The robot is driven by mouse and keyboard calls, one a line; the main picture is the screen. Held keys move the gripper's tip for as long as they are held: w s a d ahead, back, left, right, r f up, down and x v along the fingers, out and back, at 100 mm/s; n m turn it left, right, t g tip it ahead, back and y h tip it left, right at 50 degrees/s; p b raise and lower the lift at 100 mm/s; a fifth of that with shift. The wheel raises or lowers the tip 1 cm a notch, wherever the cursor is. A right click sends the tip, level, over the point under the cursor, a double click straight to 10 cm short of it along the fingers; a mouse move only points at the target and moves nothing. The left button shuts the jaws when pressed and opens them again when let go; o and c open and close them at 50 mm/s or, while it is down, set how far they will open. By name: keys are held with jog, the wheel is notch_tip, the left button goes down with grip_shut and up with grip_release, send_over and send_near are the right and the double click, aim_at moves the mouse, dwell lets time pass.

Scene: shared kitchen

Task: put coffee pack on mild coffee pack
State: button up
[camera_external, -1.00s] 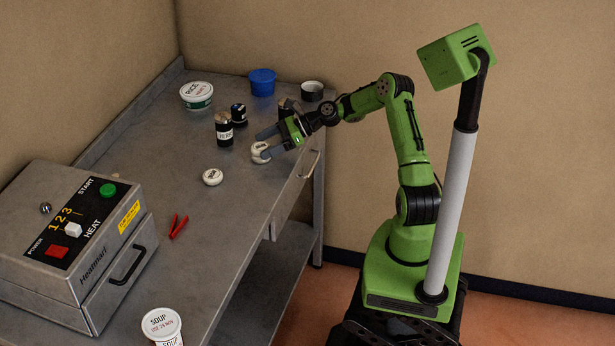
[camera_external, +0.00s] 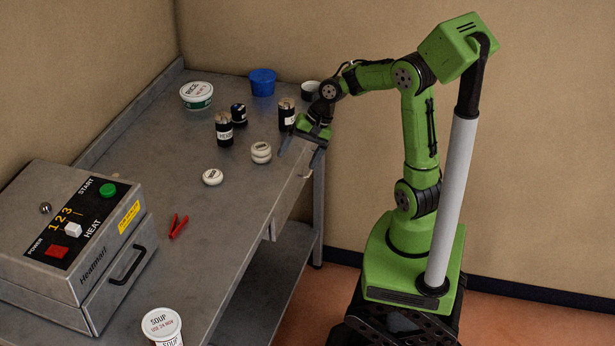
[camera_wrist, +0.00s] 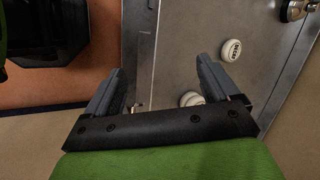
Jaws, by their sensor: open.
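Two round white packs are stacked near the table's right edge, an upper pack (camera_external: 261,147) resting on a lower pack (camera_external: 261,157). A single white pack (camera_external: 212,177) lies apart on the table to their left. Their labels are too small to read surely, so I cannot tell which is mild. My gripper (camera_external: 300,152) is open and empty, right of the stack and apart from it, near the table edge. In the wrist view the open gripper (camera_wrist: 162,78) has the stack (camera_wrist: 190,99) partly behind its right finger, and the single pack (camera_wrist: 231,50) is clear beyond.
Dark cans (camera_external: 224,130), (camera_external: 239,115) and (camera_external: 286,115) stand behind the packs. A rice tub (camera_external: 197,95), a blue tub (camera_external: 262,82) and a dark round container (camera_external: 311,91) are at the back.

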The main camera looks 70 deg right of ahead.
jog(key=s+a+r+n+h, duration=0.1)
jog(key=s+a+r+n, duration=0.1)
jog(key=s+n, duration=0.5)
jog(key=s+a+r+n+t+h, duration=0.1)
jog(key=s+a+r+n+h, duration=0.1)
jog(key=s+n, duration=0.5)
jog(key=s+a+r, duration=0.1)
jog(key=s, duration=0.3)
jog(key=shift+a+r, duration=0.15)
jog(key=shift+a, duration=0.05)
notch_tip(320, 180, up, 4)
jog(key=p, duration=0.4)
